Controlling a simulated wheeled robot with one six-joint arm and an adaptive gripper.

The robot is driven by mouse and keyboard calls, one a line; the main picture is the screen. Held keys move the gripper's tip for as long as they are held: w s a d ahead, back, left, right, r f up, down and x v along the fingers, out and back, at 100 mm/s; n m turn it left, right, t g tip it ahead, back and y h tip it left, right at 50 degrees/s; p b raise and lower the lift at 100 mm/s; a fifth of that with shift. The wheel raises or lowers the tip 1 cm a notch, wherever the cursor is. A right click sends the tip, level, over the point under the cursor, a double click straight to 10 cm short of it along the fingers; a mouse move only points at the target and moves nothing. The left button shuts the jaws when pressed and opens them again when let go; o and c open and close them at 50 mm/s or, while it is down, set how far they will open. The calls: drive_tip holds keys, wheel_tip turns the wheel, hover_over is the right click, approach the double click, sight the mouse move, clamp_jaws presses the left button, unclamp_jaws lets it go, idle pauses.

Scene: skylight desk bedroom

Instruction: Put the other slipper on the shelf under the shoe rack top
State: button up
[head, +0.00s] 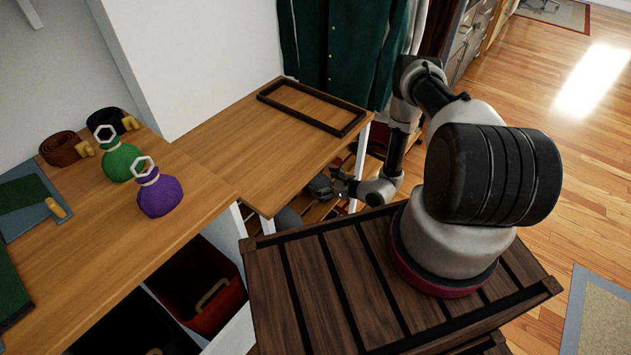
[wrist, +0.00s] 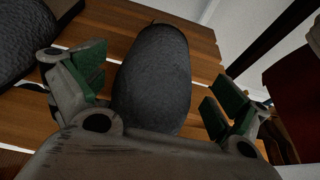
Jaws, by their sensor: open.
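The shoe rack top (head: 240,140) is a bare wooden board with a dark rectangular frame on it in the head view. Under it is a slatted wooden shelf, whose slats show in the wrist view (wrist: 204,45). A dark grey slipper (wrist: 155,65) lies on the slats, between the spread green-padded fingers of my gripper (wrist: 153,85). Its near end is hidden by the gripper. Another dark grey rounded thing (wrist: 25,38), perhaps the other slipper, lies to its left. In the head view my gripper (head: 345,184) is low beside the rack, below its top.
A dark red thing (wrist: 290,85) stands close at the right in the wrist view. A desk (head: 110,220) with purple (head: 160,196) and green (head: 120,162) pouches stands left of the rack. A green coat (head: 335,50) hangs behind it. Open floor (head: 550,110) lies at right.

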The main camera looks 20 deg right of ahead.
drive_tip(key=v, duration=0.7)
drive_tip(key=shift+s+d+r, duration=0.1)
drive_tip(key=shift+s, duration=0.1)
